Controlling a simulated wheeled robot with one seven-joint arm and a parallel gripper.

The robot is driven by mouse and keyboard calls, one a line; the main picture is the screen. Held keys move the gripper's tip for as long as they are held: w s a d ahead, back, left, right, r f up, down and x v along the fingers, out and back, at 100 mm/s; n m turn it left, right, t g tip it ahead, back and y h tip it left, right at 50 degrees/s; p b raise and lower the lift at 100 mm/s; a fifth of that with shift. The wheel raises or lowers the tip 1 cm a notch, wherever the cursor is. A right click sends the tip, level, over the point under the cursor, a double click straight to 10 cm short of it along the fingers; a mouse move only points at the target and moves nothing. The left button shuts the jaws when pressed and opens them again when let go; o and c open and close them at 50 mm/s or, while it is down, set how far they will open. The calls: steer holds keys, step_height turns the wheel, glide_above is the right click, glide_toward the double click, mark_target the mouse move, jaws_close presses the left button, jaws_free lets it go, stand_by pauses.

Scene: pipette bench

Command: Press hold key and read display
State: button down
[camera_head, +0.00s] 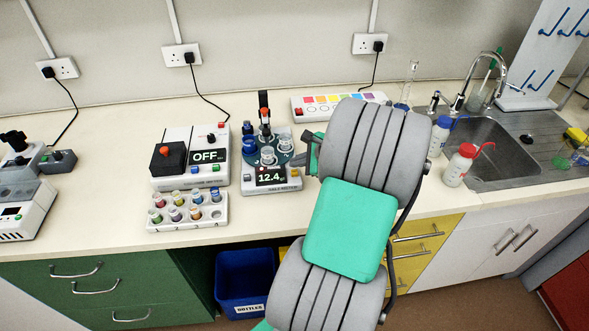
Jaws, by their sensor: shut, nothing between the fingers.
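A white instrument (254,186) stands mid-bench, with a round dark green top holding glass vessels and a black-and-red upright part. Its front display (271,176) reads 12.4; the small unit mark beside it is too small to read. No key label is legible, so I cannot tell which is the hold key.
Left of it stands a device (172,180) whose display reads OFF, with a rack (185,222) of coloured vials in front. A strip with coloured squares (305,112) lies behind. Wash bottles (460,168) and a sink (480,140) are right.

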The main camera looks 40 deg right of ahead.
mark_target(297, 173)
step_height(297, 173, up, 6)
steer(key=p, duration=0.6)
stand_by(0.5)
